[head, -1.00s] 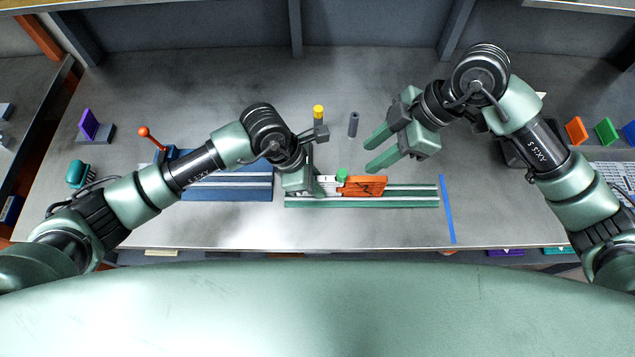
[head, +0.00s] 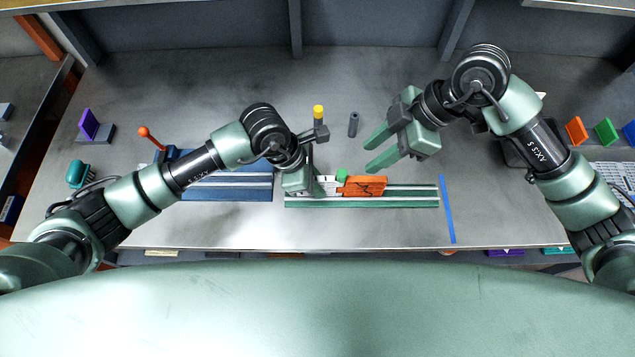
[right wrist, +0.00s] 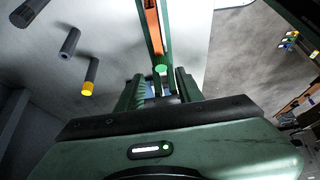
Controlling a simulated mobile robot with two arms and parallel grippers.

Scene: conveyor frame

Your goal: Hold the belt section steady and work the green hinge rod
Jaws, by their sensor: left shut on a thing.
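The belt section lies on a green rail fixture (head: 400,202) at the front middle of the bench. It has a white part (head: 328,186) on the left and an orange part (head: 366,187) with dark marks on the right. The green hinge rod (head: 342,175) shows as a green end at their joint; it also shows in the right wrist view (right wrist: 160,69). My left gripper (head: 312,188) is shut on the white part's left end; its fingertips are partly hidden. My right gripper (head: 370,154) is open and empty, above and behind the orange part.
A yellow-topped peg (head: 318,112) and a grey peg (head: 353,124) stand behind the fixture. A blue fixture (head: 230,188) with an orange-knobbed lever (head: 144,132) is on the left. Blue tape (head: 447,210) marks the bench right of the rail. The back of the bench is clear.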

